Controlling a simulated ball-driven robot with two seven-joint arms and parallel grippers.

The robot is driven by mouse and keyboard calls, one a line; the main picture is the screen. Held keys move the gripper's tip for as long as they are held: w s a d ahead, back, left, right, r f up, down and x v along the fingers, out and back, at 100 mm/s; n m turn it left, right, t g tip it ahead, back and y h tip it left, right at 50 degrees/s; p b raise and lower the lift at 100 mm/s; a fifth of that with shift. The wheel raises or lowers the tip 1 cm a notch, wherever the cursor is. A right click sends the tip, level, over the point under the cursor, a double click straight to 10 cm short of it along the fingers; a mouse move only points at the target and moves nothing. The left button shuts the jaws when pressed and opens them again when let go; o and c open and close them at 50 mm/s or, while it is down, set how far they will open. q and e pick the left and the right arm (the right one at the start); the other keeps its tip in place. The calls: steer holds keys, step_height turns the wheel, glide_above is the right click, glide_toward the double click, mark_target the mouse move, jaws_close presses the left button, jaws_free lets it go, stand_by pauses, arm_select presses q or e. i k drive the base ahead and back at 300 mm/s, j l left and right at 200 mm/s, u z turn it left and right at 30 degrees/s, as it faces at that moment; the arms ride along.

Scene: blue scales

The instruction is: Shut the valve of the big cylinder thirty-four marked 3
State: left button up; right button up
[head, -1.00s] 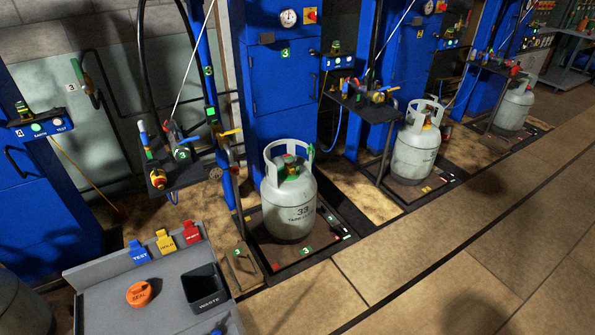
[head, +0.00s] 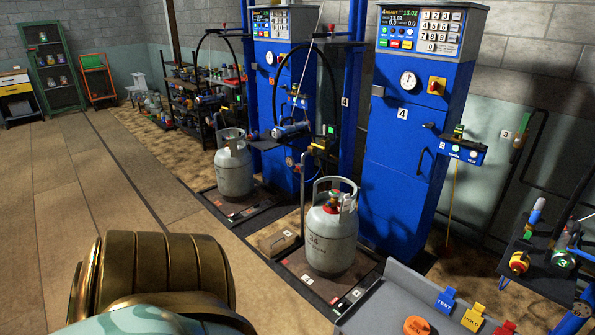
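The big grey cylinder (head: 331,242) with 34 on its side stands upright on a low scale platform (head: 300,274), right of centre in the head view. Its collar is open at the front, and a red and green valve (head: 332,206) shows inside it. I cannot tell whether the valve is open or shut. The blue cabinet (head: 415,165) behind it bears a white 4. I cannot make out a 3 on this cylinder. Neither of my grippers is in view; a brass and teal part of my own body fills the bottom left.
Another grey cylinder (head: 233,166) stands on a scale further back left. A grey bench (head: 385,305) with coloured tags and an orange SEAL piece (head: 416,326) is at the bottom right. A black shelf (head: 535,270) with fittings and a green 3 stands right. The left floor is clear.

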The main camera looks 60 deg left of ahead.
mark_target(336, 192)
steer(key=u, duration=1.8)
steer(key=i+j+z, duration=0.15)
steer(key=z, duration=0.25)
steer(key=i+j+z, duration=0.25)
steer(key=z, duration=0.15)
steer(key=i+j+z, duration=0.15)
steer(key=j+z, duration=0.25)
steer(key=l, duration=0.1)
